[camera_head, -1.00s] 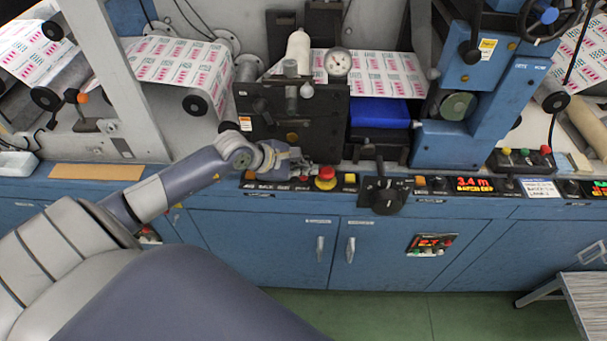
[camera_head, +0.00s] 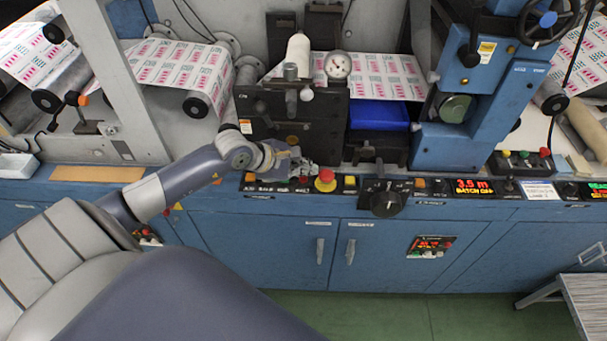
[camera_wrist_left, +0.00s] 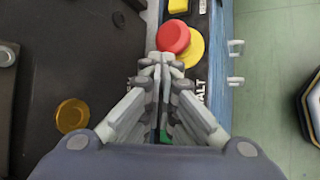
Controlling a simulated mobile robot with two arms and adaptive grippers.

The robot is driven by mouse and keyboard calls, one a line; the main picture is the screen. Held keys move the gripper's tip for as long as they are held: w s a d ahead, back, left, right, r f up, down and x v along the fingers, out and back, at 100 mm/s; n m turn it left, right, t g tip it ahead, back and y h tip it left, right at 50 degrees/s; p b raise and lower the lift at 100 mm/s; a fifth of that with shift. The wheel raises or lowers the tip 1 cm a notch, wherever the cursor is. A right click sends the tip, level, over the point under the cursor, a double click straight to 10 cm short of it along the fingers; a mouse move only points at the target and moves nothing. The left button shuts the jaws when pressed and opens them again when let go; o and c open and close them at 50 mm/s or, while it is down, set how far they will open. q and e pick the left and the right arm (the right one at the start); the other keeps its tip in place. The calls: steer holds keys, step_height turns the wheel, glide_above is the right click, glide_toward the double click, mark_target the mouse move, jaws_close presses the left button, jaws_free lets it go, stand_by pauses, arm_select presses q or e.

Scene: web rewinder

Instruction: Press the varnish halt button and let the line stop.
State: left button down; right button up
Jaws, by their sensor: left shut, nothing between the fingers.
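My left gripper (camera_head: 300,174) is shut and empty, low over the control strip on the front edge of the machine. In the left wrist view its fingertips (camera_wrist_left: 162,66) are close beside a red mushroom button (camera_wrist_left: 173,36) on a yellow base. That button also shows in the head view (camera_head: 325,177), just right of the fingers. Lettering ending in "ALT" (camera_wrist_left: 203,92) shows beside the fingers. A green patch lies between them, partly covered. The fingers hide part of the strip, and I cannot tell whether they touch a button. My right gripper is not in view.
A black rotary handle (camera_head: 386,199) sticks out right of the red button. A lit display (camera_head: 472,188) reads about 3.9 m. A dark block (camera_head: 290,125) stands behind the gripper. Printed web (camera_head: 180,70) runs over rollers.

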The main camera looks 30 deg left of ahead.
mark_target(305, 180)
arm_select(q)
steer(key=shift+r, duration=0.3)
steer(key=shift+r+p, duration=1.55)
steer(key=shift+r, duration=0.9)
